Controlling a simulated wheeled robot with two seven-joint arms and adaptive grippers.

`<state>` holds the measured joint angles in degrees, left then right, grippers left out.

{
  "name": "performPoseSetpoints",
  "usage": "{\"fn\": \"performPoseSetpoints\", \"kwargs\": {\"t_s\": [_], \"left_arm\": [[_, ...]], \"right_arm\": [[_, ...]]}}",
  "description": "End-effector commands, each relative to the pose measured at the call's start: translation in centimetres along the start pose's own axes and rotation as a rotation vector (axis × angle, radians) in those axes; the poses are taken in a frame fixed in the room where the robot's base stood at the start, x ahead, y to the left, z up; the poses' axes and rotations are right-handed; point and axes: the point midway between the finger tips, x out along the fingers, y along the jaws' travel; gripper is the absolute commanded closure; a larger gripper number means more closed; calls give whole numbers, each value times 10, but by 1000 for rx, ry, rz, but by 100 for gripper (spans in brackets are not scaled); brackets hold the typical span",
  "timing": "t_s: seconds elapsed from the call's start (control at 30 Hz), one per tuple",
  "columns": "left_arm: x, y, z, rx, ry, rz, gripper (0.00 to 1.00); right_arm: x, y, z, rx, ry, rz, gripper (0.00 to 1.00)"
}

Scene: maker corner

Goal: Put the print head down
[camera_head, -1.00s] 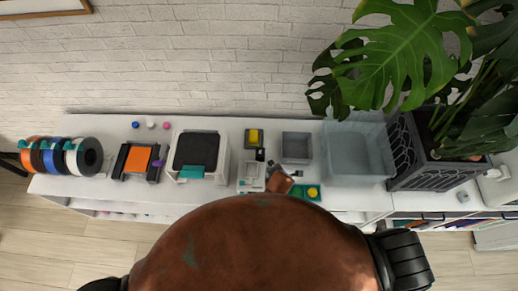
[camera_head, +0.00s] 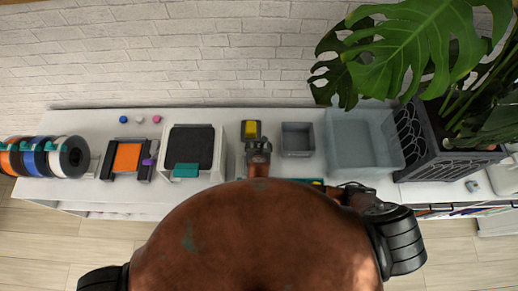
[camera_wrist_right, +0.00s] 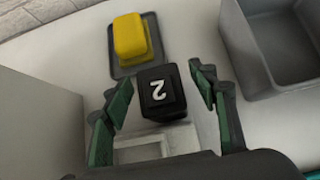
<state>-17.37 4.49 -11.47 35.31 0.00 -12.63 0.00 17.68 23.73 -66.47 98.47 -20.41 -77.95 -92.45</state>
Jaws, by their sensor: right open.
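In the head view my right gripper (camera_head: 258,147) is over the white table, right of the printer, and hides the block. My left gripper is not in view.
A yellow block (camera_wrist_right: 130,36) lies on a dark tray (camera_wrist_right: 119,71) beyond the print head. A grey bin (camera_head: 297,139) and a clear tub (camera_head: 362,144) stand to the right. The white printer (camera_head: 220,155) stands close on the left, with an orange plate (camera_head: 127,157) and spools (camera_head: 70,157) farther left.

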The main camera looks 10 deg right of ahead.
Motion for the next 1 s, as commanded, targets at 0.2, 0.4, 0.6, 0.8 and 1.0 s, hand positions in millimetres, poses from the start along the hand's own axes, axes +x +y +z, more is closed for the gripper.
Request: {"fn": "performPoseSetpoints", "kwargs": {"t_s": [0.2,0.4,0.6,0.8,1.0], "left_arm": [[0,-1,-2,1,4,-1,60],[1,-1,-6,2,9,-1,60],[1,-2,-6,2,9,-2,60],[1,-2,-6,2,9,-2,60],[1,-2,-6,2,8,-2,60]], "right_arm": [[32,-1,2,2,-1,-3,46],[42,-2,2,5,1,-2,46],[41,-2,2,5,1,-2,50],[41,-2,2,4,1,-2,64],[41,-2,2,4,1,-2,77]]}}
